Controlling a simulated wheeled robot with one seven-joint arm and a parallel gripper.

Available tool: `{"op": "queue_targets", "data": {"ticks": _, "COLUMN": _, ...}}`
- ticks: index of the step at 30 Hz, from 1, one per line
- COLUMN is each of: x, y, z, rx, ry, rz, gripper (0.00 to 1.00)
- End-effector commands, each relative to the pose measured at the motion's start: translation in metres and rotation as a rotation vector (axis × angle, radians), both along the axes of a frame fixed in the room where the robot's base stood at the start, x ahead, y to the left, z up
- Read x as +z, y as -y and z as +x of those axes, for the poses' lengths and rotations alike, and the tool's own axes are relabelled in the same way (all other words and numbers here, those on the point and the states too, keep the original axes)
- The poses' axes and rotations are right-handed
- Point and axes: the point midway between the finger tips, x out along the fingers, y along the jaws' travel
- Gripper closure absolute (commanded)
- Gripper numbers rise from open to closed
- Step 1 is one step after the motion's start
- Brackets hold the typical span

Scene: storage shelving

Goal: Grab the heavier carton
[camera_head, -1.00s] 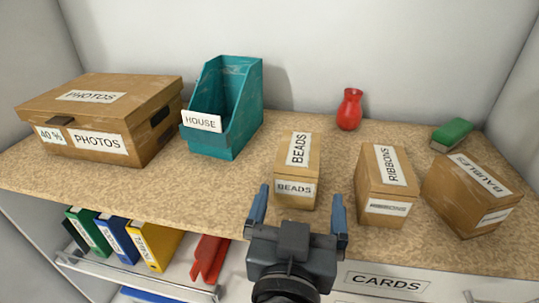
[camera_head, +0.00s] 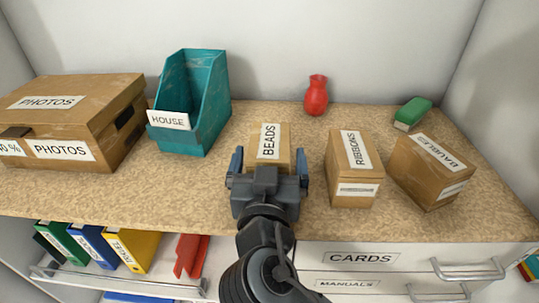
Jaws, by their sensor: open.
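Three small brown cartons stand in a row on the shelf top. The carton labelled BEADS (camera_head: 269,142) is in the middle of the view, its lower front hidden by my gripper. The RIBBONS carton (camera_head: 352,168) stands to its right. The carton whose label seems to read BAUBLES (camera_head: 430,170) stands at the far right, turned at an angle. My gripper (camera_head: 268,160) is open, with one blue finger on each side of the BEADS carton. I cannot tell whether the fingers touch it. Nothing visible tells the cartons' weights.
A large PHOTOS box (camera_head: 75,118) and a teal HOUSE file holder (camera_head: 193,105) stand at left. A red vase (camera_head: 316,95) and a green-topped block (camera_head: 413,113) are behind. Binders (camera_head: 130,249) and a CARDS drawer (camera_head: 365,259) are below.

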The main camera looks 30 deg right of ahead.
Motion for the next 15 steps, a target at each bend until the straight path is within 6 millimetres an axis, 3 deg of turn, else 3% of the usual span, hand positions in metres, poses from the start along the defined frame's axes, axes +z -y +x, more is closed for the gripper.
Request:
{"op": "queue_targets", "data": {"ticks": 3, "x": -0.0003, "y": -0.0001, "z": -0.0002, "rx": 0.0, "ry": 0.0, "rz": 0.0, "gripper": 0.01}}
{"op": "queue_targets", "data": {"ticks": 15, "x": -0.0003, "y": -0.0004, "z": -0.0003, "rx": 0.0, "ry": 0.0, "rz": 0.0, "gripper": 0.39}}
